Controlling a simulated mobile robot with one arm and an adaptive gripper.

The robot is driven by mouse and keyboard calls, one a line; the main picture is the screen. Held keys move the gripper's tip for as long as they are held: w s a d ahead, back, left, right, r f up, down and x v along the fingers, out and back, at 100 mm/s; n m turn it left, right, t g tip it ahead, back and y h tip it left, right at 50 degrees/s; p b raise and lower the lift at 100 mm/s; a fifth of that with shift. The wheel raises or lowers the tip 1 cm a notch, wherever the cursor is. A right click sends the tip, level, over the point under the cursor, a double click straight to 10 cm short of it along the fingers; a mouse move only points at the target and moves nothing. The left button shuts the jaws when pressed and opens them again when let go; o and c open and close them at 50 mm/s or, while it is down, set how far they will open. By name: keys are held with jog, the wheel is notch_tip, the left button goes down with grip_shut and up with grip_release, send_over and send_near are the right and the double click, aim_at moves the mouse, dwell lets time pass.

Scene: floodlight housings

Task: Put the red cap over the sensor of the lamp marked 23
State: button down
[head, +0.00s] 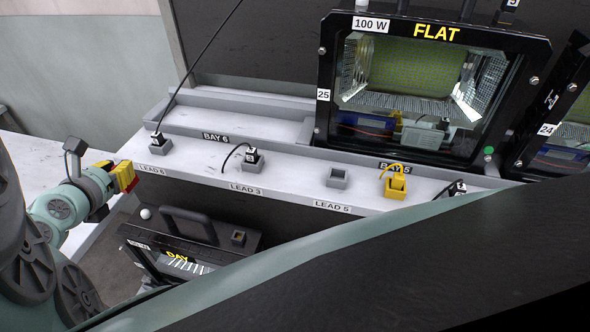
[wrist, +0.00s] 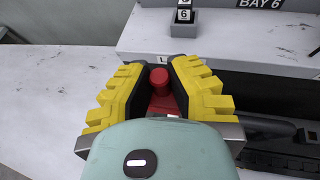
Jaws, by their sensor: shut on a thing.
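My gripper (head: 124,177) has yellow ribbed fingers and is shut on the red cap (wrist: 160,82), which sits between the fingertips in the wrist view. In the head view the gripper hangs at the left, near the shelf's left end, and only a little red shows at its tip. A dark lamp with the word DAY (head: 178,257) stands low, below and right of the gripper. A small white ball (head: 146,213) shows at its upper left, apart from the cap. I cannot read a 23 on any lamp.
A lamp marked 25 (head: 324,95) stands on the shelf (head: 200,150), with lamp 24 (head: 546,129) at its right. Several lead plugs stand along the shelf, including a yellow one (head: 395,186). A grey socket (head: 338,177) is empty. The DAY lamp has a raised handle (head: 188,216).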

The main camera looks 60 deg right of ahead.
jog(key=f, duration=0.4)
jog(key=shift+s+d, duration=0.2)
jog(key=b, duration=0.1)
send_over(144, 212)
jog(key=shift+f, duration=2.3)
jog(key=shift+f+b, duration=0.35)
jog(key=shift+b, duration=0.3)
jog(key=shift+f+b, duration=0.3)
jog(key=shift+b, duration=0.05)
jog(key=c, duration=1.1)
grip_release()
jog(key=shift+r, duration=0.1)
jog(key=shift+o, duration=0.2)
